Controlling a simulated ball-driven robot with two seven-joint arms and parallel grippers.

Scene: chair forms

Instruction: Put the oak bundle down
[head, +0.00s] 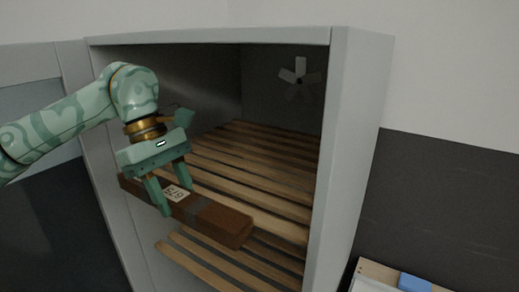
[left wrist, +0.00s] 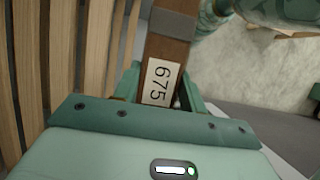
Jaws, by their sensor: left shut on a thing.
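The oak bundle (head: 222,218) is a long dark-brown block with a grey band and a white label. In the left wrist view the bundle (left wrist: 166,52) carries a label reading 675. My left gripper (head: 168,207) is shut on the bundle near its label and holds it level at the cabinet's open front. The bundle overlaps the front of the upper slatted shelf (head: 225,165) in the head view; I cannot tell whether it touches the slats. In the left wrist view the slats (left wrist: 92,60) lie left of the bundle. My right gripper is not identifiable.
The grey cabinet has a right side wall (head: 355,120) and an open door (head: 30,70) at left. A fan (head: 299,78) is on its back wall. A lower slatted shelf (head: 215,262) lies below. The upper shelf looks empty. A blue object (head: 414,283) sits at bottom right.

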